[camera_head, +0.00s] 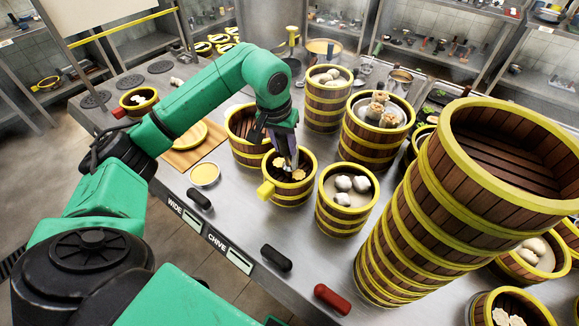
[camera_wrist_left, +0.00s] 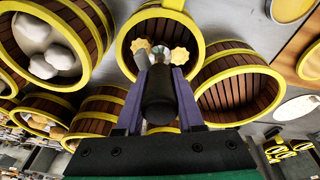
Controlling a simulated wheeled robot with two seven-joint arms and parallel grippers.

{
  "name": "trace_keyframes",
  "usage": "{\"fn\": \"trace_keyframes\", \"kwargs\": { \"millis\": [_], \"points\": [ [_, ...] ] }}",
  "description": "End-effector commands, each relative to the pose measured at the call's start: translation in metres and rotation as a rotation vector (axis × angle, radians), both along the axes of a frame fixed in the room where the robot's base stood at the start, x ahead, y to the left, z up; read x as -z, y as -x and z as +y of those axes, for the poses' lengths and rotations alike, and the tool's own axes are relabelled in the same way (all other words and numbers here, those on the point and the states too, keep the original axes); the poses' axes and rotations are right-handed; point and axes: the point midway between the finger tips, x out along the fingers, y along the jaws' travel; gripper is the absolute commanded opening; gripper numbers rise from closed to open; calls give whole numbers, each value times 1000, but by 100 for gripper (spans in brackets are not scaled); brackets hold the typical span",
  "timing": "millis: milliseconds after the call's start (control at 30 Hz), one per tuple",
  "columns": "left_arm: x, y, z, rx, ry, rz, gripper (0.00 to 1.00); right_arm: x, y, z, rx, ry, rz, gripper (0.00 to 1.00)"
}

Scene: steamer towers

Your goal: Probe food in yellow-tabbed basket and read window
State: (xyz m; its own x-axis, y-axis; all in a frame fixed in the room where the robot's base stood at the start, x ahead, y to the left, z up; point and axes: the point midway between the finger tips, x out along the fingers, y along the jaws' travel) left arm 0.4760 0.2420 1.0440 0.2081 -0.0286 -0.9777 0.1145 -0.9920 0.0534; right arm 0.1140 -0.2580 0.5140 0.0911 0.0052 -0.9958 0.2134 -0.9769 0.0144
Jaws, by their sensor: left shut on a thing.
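The yellow-tabbed basket (camera_head: 291,197) is a small wooden steamer with yellow bands; its tab (camera_head: 265,190) sticks out at the left. Yellow flower-shaped food pieces (camera_head: 299,174) lie inside it. My left gripper (camera_head: 288,158) points down into the basket's opening. In the left wrist view my left gripper (camera_wrist_left: 160,85) is shut on a dark cylindrical probe (camera_wrist_left: 159,100), with pale metallic parts beyond it near the food (camera_wrist_left: 180,55). Whether the tip touches food is unclear. Two pale windows, beside WIDE (camera_head: 192,223) and CHIVE (camera_head: 239,261), sit along the counter's front edge. My right gripper is not in view.
A tall steamer stack (camera_head: 405,235) stands close at the right. A basket of white buns (camera_head: 342,222) and an empty basket (camera_head: 247,155) flank the tabbed one. Black and red handles (camera_head: 332,298) lie near the front.

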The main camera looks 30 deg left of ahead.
Motion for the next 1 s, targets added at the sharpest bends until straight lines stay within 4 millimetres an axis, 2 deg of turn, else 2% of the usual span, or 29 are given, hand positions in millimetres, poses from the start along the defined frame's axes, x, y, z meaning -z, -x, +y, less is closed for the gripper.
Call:
{"fn": "trace_keyframes", "kwargs": {
  "millis": [267, 1000],
  "points": [
    [-3, 0, 0, 0, 0, -1, 0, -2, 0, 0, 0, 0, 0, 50],
    [-72, 0, 0, -1, 0, -2, 0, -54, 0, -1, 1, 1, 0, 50]
  ]
}}
